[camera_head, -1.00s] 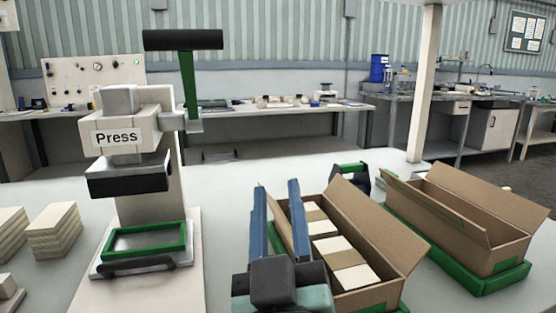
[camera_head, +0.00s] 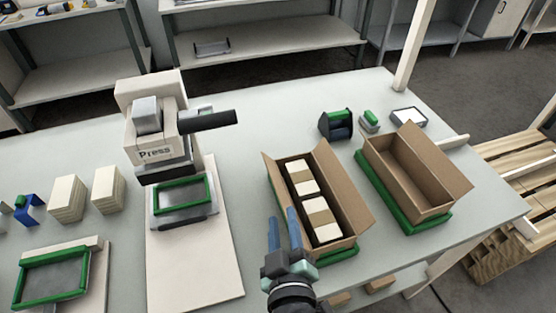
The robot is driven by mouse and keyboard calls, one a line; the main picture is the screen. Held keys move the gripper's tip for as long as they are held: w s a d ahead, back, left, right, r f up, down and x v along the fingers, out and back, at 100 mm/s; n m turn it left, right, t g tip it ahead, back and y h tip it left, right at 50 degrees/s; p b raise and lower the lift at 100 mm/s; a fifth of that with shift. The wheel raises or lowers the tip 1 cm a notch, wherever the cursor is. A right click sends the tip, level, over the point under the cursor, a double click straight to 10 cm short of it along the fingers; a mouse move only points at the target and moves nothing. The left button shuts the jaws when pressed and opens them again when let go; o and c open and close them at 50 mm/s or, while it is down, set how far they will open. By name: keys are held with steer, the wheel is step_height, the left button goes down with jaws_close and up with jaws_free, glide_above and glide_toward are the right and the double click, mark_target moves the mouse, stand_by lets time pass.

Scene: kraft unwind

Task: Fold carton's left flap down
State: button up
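The packed carton (camera_head: 356,210) stands on a green base in the middle right, with cream blocks (camera_head: 303,178) and brown bands inside. Its left flap (camera_head: 273,180) is raised and leans outward to the left. Its right flap is raised too. My gripper (camera_head: 284,214) is at the carton's near left end, its two blue fingers apart with nothing seen between them. The fingers overlap the near part of the left flap in the picture; I cannot tell whether they touch it. They hide part of that flap and the near left corner.
An empty open carton (camera_head: 420,180) on a green base stands to the right. The press (camera_head: 155,130) stands left with a green frame (camera_head: 182,196). Block stacks (camera_head: 108,190) are farther left. A black and green dispenser (camera_head: 337,125) is behind the carton. Table between press and carton is clear.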

mark_target(278, 192)
steer(key=shift+n+g, duration=0.3)
steer(key=shift+g, duration=0.2)
steer(key=p+x, duration=0.1)
steer(key=x, duration=0.2)
steer(key=p+x, duration=0.2)
steer(key=x, duration=0.2)
steer(key=f+p+x, duration=0.1)
steer(key=p+x, duration=0.1)
steer(key=x, duration=0.1)
steer(key=shift+w+a, duration=0.1)
steer(key=shift+w, duration=0.1)
jaws_close()
steer(key=shift+f, duration=0.1)
stand_by(1.1)
